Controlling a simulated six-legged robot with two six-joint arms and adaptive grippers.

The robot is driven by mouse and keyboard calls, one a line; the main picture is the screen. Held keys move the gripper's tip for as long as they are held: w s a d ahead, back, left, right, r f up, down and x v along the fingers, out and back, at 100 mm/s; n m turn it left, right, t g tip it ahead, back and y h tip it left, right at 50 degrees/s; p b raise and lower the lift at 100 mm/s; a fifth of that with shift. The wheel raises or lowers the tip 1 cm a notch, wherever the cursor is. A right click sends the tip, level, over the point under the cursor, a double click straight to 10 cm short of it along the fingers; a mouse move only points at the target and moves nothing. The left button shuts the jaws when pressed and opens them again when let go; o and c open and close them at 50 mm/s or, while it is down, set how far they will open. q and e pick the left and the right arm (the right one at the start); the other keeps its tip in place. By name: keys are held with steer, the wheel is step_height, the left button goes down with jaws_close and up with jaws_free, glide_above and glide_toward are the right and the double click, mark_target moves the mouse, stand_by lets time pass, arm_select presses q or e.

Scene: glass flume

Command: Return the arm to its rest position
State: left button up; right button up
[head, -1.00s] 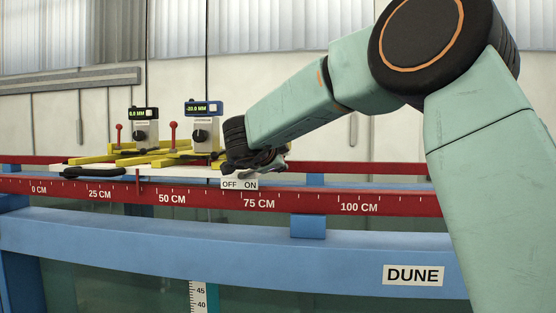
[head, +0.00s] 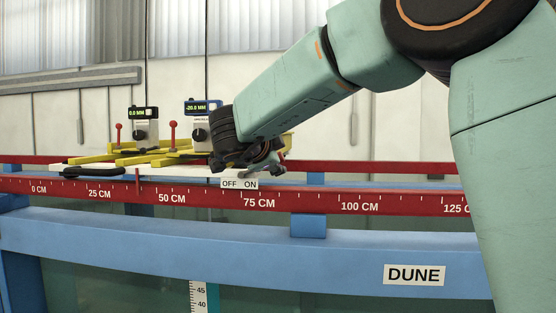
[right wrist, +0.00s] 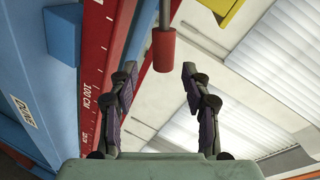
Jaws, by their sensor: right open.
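My right arm comes in from the right in the head view. Its gripper (head: 258,160) is above the OFF/ON label (head: 240,184) on the carriage. In the right wrist view the two fingers of this gripper (right wrist: 158,75) stand apart with nothing held. A red knob on a grey rod (right wrist: 163,50) shows in the gap beyond the fingertips; I cannot tell its exact distance. My left gripper is not in view.
Two gauges, left (head: 145,134) and right (head: 200,135), stand on the carriage beside red-topped levers (head: 173,126) and yellow bars (head: 128,156). The red scale rail (head: 110,190) and blue flume beam (head: 130,232) run across in front. A pale wall stands behind.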

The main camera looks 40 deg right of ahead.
steer(key=shift+v, duration=1.25)
steer(key=shift+d, duration=0.15)
